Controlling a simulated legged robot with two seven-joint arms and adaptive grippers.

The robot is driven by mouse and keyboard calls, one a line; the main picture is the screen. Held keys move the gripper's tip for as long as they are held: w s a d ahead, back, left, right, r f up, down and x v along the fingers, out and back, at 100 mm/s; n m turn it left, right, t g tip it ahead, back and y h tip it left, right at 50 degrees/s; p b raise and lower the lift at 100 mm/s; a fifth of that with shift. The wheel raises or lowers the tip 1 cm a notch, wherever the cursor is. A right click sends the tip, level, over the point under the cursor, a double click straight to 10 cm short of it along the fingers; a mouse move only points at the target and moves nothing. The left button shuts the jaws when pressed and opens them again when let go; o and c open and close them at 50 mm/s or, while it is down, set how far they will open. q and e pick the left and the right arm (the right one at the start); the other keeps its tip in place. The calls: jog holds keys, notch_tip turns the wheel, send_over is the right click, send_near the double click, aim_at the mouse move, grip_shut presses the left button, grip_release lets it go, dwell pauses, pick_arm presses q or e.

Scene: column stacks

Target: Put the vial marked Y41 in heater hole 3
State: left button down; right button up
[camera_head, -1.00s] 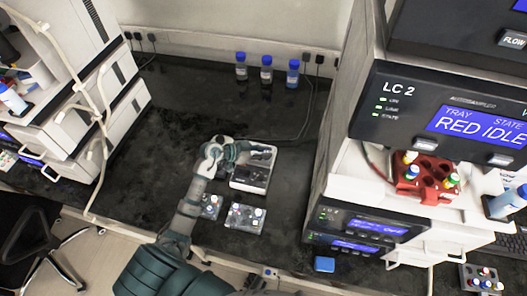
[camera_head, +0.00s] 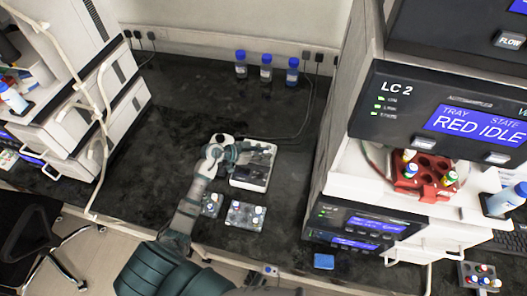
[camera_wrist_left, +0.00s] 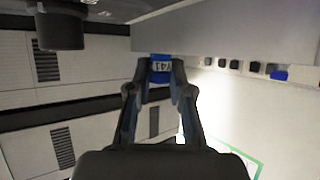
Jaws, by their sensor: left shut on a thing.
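My left gripper (camera_head: 246,150) is over the left rear part of the heater (camera_head: 248,184), a white block with a dark top. In the left wrist view my left gripper (camera_wrist_left: 160,92) is shut on a small vial (camera_wrist_left: 161,68) with a blue label whose marking reads as Y41, partly cut off. The vial is too small to make out in the head view. The heater holes and their numbers are not readable, and my gripper hides part of the heater top. My right gripper is not in view.
A grey rack (camera_head: 233,222) with several vials and a smaller rack (camera_head: 211,204) lie in front of the heater. Blue-capped bottles (camera_head: 266,70) stand at the back wall. The LC 2 instrument (camera_head: 440,120) with a red tray (camera_head: 424,180) rises at the right. The counter behind the heater is clear.

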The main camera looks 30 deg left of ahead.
pick_arm(q)
jog(key=c, duration=1)
grip_release()
jog(key=shift+o, duration=0.4)
jog(key=shift+o, duration=1.3)
jog(key=shift+r+p, duration=3.05)
jog(key=shift+p, duration=1.6)
jog(key=shift+s+f, duration=0.1)
jog(key=shift+f, duration=0.05)
